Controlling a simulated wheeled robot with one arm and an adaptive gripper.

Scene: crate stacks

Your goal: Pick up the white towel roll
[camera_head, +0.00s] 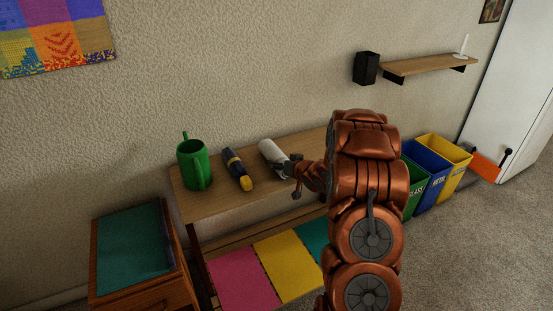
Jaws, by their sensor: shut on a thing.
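The white towel roll (271,152) lies on the wooden table (218,203), to the right of a dark blue and yellow object. My gripper (287,166) is at the near end of the roll and is shut on it. My copper-coloured arm comes in from the lower right and covers the right part of the table. The fingertips are small in this view, and the near end of the roll is partly hidden by them. I cannot tell whether the roll is clear of the tabletop.
A green watering can (194,166) and a blue and yellow flashlight-like object (238,170) stand or lie left of the roll. A wooden cabinet (181,278) is at lower left. Coloured bins (428,165) stand right of my arm. A wall shelf (430,65) is above them.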

